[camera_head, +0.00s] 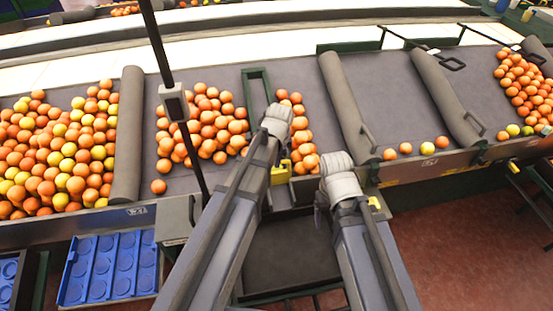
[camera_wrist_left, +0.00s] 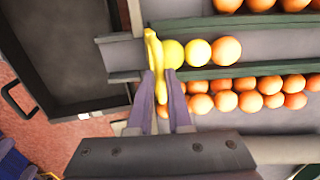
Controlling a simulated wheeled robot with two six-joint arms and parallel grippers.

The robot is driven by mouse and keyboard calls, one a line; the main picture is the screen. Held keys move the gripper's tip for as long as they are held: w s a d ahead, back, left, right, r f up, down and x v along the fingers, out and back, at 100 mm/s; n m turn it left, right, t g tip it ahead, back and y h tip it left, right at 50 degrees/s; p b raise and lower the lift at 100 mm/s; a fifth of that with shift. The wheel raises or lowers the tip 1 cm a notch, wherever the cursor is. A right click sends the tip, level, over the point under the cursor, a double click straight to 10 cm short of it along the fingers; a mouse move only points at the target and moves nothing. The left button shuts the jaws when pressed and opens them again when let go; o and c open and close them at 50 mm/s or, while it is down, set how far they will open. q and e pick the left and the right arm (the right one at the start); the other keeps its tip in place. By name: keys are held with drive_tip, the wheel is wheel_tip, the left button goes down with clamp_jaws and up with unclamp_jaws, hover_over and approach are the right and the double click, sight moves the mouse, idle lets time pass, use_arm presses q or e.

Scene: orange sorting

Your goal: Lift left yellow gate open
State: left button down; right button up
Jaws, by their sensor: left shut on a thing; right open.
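The left yellow gate (camera_head: 281,173) shows beside my left wrist in the head view, at the front edge of the sorting table. In the left wrist view the yellow gate (camera_wrist_left: 155,62) stands at the mouth of a channel. My left gripper (camera_wrist_left: 164,88) is shut on it, with a purple finger on each side. In the head view my left gripper (camera_head: 284,156) is mostly hidden under its wrist. My right gripper (camera_head: 321,205) is open, partly hidden by its wrist, to the right of the gate. Another yellow piece (camera_head: 374,202) shows beside the right wrist.
Two yellow fruits (camera_wrist_left: 186,53) and an orange (camera_wrist_left: 227,50) sit in the channel behind the gate. Green rails (camera_wrist_left: 240,71) flank the channel. A dark tray (camera_head: 290,255) lies below the table edge. Blue trays (camera_head: 110,267) stand at the left.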

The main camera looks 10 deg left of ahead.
use_arm(q)
drive_tip(key=shift+r, duration=0.15)
wheel_tip(320, 180, up, 8)
drive_tip(key=p, duration=0.8)
drive_tip(key=shift+w+f, duration=0.1)
drive_tip(key=shift+f, duration=0.1)
drive_tip(key=c, duration=0.8)
unclamp_jaws()
drive_tip(key=shift+c, duration=0.2)
drive_tip(key=shift+r, duration=0.2)
wheel_tip(320, 180, up, 7)
drive_tip(key=s+p, duration=0.1)
drive_tip(key=p, duration=0.6)
drive_tip(key=shift+s+d+r, duration=0.15)
drive_tip(key=shift+s+d, duration=0.15)
